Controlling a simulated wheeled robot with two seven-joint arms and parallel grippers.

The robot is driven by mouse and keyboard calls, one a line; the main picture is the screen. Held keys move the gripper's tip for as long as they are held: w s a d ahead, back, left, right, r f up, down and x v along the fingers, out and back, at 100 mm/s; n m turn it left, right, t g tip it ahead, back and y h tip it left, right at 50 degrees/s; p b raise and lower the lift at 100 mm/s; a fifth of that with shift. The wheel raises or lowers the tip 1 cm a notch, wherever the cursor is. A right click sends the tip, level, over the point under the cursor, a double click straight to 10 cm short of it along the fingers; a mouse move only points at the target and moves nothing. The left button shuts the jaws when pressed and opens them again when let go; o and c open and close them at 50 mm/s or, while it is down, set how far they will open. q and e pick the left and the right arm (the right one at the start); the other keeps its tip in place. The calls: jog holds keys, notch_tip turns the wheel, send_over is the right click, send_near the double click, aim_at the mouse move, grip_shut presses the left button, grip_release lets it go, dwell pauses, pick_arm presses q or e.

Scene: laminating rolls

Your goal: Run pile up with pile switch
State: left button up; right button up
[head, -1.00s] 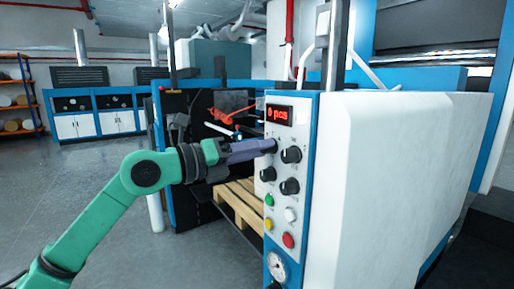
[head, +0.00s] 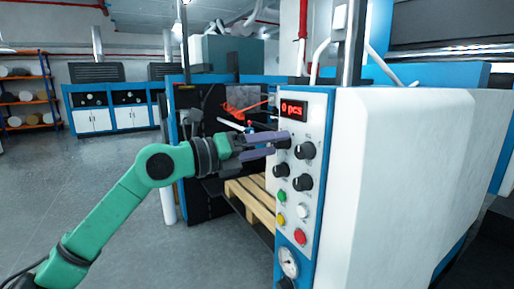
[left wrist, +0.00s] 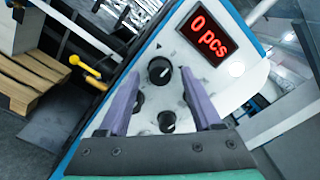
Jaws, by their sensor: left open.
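The control panel (head: 317,215) on the white machine carries several black knobs, and its red display (head: 293,110) reads "0 pcs". My left gripper (head: 281,144) is open at the panel's upper knobs, one finger above the other. The upper left knob (head: 283,140) is partly hidden behind the fingertips. In the left wrist view, a black knob (left wrist: 160,70) shows between the two purple fingers of my left gripper (left wrist: 160,82). Another knob (left wrist: 167,122) is nearer the gripper base. Labels are too small to read, so I cannot tell which knob is the pile switch. My right gripper is not in view.
Below the knobs are green, white, yellow and red buttons (head: 300,236) and a gauge (head: 288,262). A wooden pallet (head: 250,200) lies left of the panel. Blue-white cabinets (head: 110,108) and a roll shelf (head: 25,95) stand behind. The floor at left is clear.

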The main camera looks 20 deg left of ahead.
pick_arm(q)
jog(key=b+v, duration=0.9)
jog(key=v, duration=0.5)
jog(key=shift+s+b, duration=0.2)
jog(key=shift+b, duration=0.15)
jog(key=shift+a, duration=0.1)
